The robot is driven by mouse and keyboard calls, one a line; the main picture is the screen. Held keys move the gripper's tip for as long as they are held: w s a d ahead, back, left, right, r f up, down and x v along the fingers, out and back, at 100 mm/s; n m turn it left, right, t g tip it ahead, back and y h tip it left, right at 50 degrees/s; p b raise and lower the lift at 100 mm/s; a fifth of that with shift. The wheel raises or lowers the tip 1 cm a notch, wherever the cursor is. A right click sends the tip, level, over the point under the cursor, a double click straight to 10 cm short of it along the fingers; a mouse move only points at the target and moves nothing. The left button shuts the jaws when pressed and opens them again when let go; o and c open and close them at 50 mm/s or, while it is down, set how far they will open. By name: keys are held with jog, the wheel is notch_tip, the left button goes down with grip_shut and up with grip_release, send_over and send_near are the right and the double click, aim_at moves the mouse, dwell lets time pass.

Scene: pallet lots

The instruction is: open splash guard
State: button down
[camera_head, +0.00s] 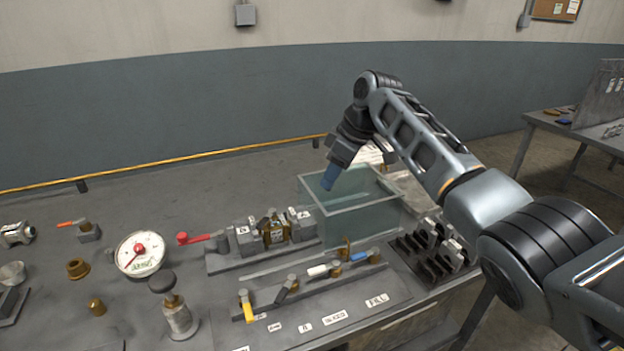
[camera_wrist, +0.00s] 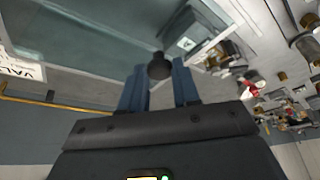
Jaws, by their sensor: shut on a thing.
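The splash guard (camera_head: 375,222) is a clear, greenish box-shaped cover at the right part of the workbench, next to a row of small valves. In the wrist view its clear panel (camera_wrist: 90,50) fills the upper left.
The bench (camera_head: 130,215) carries a pressure gauge (camera_head: 140,254), a red-handled valve (camera_head: 205,238) and a labelled strip of coloured levers (camera_head: 310,300). The bench's back left is clear.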

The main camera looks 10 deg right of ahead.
jog(key=shift+w+d, duration=0.15)
jog(key=shift+d, duration=0.2)
jog(key=c, duration=0.8)
grip_release()
jog(key=shift+r, duration=0.15)
jog(key=v, duration=0.7)
jog(key=shift+d+r+b, duration=0.15)
jog(key=shift+r+b, duration=0.1)
jog(key=shift+b, duration=0.2)
